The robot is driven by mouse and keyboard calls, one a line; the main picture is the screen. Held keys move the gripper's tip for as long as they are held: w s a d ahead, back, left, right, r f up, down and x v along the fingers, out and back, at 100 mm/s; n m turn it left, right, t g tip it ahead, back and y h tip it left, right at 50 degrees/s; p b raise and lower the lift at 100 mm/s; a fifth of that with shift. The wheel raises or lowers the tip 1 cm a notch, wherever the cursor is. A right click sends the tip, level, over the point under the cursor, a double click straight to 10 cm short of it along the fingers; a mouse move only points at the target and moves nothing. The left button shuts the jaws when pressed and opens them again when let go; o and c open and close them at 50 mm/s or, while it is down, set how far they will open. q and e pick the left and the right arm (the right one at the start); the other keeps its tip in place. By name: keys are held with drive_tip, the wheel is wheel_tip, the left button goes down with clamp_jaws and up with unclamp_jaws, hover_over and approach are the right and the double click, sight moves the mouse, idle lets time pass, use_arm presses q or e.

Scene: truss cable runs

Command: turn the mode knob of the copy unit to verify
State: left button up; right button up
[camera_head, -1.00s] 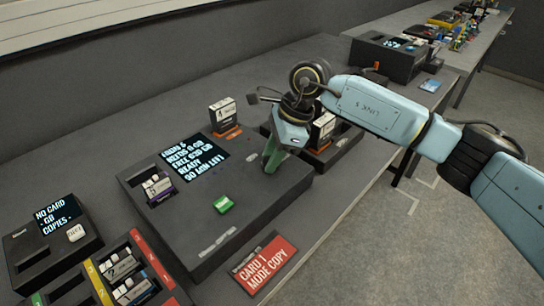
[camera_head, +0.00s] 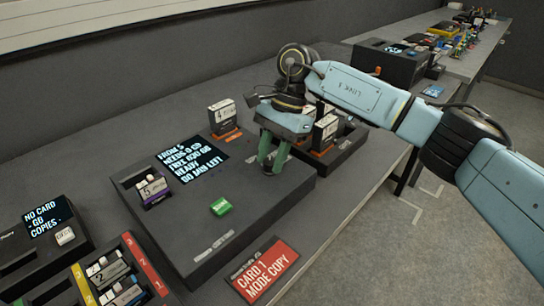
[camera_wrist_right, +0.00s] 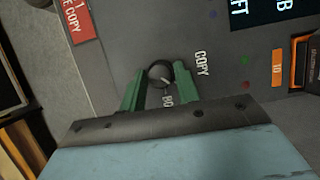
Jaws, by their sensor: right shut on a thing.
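The copy unit (camera_head: 255,205) is a dark box with a lit screen (camera_head: 193,160), a green button (camera_head: 221,207) and a card in its left slot. My right gripper (camera_head: 270,166) points down at the unit's far right part and hides the mode knob in the head view. In the right wrist view the small round dark knob (camera_wrist_right: 160,73) sits between the tips of the green fingers (camera_wrist_right: 159,82), and the gripper is shut on it. The label COPY (camera_wrist_right: 201,63) and a partly hidden label starting BO (camera_wrist_right: 168,101) lie beside it. I cannot read the word verify.
A red card reading CARD 1 MODE COPY (camera_head: 263,270) lies at the unit's front edge. A small NO CARD unit (camera_head: 45,240) and a card rack (camera_head: 150,265) stand at left. Cards in orange-based holders (camera_head: 226,118) stand behind the gripper.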

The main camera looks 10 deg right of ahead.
use_arm(q)
drive_tip(key=shift+d, duration=0.1)
idle(0.3)
use_arm(e)
drive_tip(key=o, duration=1)
drive_tip(key=shift+c, duration=0.2)
drive_tip(key=shift+w+r, duration=0.1)
drive_tip(key=shift+r, duration=0.2)
use_arm(q)
drive_tip(key=s+a+f+p, duration=0.1)
drive_tip(key=s+f+p, duration=0.1)
drive_tip(key=s+f, duration=0.2)
drive_tip(key=shift+a+f+g, duration=0.3)
drive_tip(key=shift+a+f, duration=0.1)
drive_tip(key=shift+f, duration=0.3)
use_arm(e)
drive_tip(key=v, duration=1.3)
use_arm(q)
drive_tip(key=shift+p, duration=0.35)
